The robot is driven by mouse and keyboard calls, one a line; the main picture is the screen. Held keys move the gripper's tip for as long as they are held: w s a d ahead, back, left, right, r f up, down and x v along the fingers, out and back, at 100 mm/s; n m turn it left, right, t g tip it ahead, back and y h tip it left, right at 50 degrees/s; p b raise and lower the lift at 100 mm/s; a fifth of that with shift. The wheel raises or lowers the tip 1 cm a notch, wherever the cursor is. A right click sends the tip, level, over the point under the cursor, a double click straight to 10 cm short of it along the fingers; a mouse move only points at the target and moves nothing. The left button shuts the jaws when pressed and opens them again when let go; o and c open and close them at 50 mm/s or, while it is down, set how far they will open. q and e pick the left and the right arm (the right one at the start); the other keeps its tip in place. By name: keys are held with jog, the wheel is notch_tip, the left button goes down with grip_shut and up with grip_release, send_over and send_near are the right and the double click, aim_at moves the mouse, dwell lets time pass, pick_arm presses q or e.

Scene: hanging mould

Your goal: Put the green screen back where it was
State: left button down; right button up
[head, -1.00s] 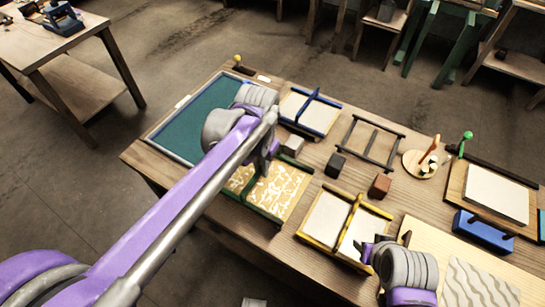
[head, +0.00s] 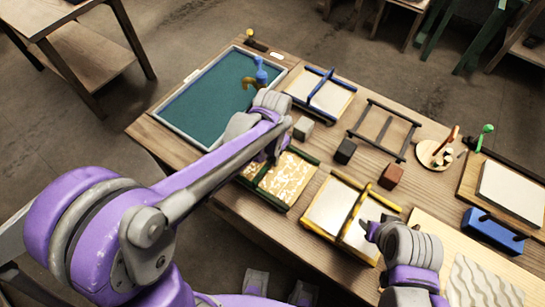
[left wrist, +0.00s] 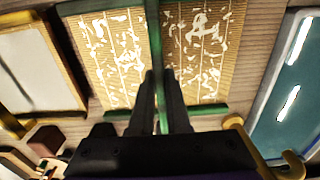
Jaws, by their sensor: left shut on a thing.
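The green screen (head: 291,180) has green bars and a yellow sheet with white blotches. It lies at the table's near edge, between the blue-framed teal tray and the yellow-framed screen. My left gripper (head: 268,155) is over its far part, and my arm hides some of it. In the left wrist view the fingers (left wrist: 160,82) are closed on the green middle bar (left wrist: 153,40), with the patterned sheet (left wrist: 200,50) on both sides. I cannot tell whether the screen touches the table.
The teal tray (head: 200,105) is left, with a blue-and-brown tool (head: 260,72) at its right edge. The yellow-framed screen (head: 330,205) is right. A blue-barred screen (head: 325,93), small blocks (head: 391,176), a dark rack (head: 384,130) and a blue box (head: 493,232) stand around.

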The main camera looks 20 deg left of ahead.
pick_arm(q)
jog(key=shift+f, duration=0.35)
pick_arm(e)
jog(key=shift+f, duration=0.3)
pick_arm(q)
jog(key=c, duration=0.9)
grip_release()
jog(key=shift+r, duration=0.1)
pick_arm(e)
jog(key=shift+r, duration=0.1)
pick_arm(q)
jog(key=shift+r, duration=0.1)
pick_arm(e)
jog(key=shift+r, duration=0.1)
pick_arm(q)
jog(key=shift+r, duration=0.4)
notch_tip(320, 180, up, 11)
jog(key=p, duration=0.1)
jog(key=s+a+f+n+t, duration=0.2)
jog(key=s+a+f, duration=0.1)
jog(key=s, duration=0.4)
jog(key=s+a+f+n+t, duration=0.2)
jog(key=s+a+t, duration=0.1)
jog(key=s, duration=0.3)
jog(key=shift+s+a+f, duration=0.3)
jog(key=shift+s+f, duration=0.1)
pick_arm(e)
jog(key=shift+w+r, duration=0.25)
jog(key=shift+r, duration=0.6)
